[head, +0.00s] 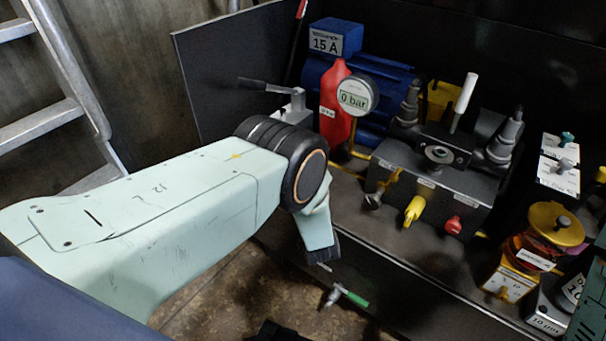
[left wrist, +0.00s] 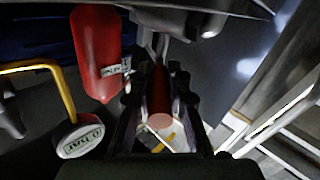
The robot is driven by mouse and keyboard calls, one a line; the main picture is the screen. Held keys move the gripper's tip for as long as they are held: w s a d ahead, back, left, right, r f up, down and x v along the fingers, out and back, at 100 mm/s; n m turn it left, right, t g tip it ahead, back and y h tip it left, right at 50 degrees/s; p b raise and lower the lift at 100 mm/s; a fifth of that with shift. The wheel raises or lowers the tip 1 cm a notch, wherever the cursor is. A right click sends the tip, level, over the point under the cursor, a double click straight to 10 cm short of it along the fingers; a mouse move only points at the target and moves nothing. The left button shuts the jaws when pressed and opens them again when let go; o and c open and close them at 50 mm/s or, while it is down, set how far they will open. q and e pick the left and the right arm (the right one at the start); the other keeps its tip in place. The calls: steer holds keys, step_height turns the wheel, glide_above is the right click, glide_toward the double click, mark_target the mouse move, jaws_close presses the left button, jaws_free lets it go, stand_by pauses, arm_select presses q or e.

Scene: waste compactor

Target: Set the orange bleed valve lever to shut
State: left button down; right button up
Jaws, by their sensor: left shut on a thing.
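In the left wrist view a dull red-orange cylindrical grip (left wrist: 160,98), which looks like the bleed valve lever, lies between the two dark fingers of my left gripper (left wrist: 158,100). The fingers are shut on it. Its valve body and angle cannot be made out. In the head view my left arm reaches in from the left; its wrist hides the gripper and the lever. The pressure gauge (head: 353,95) reads 0 bar and also shows in the left wrist view (left wrist: 80,140). My right gripper is not in view.
A red bottle (head: 336,103) stands close to my left wrist, before a blue motor (head: 370,88). A grey valve block (head: 436,182) has a yellow handle (head: 413,210) and a red knob (head: 453,224). A green-handled tap (head: 350,297) is below the bench edge. A ladder (head: 62,90) stands left.

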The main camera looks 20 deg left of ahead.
arm_select(q)
steer(key=c, duration=1.3)
jaws_free()
steer(key=shift+v, duration=3.75)
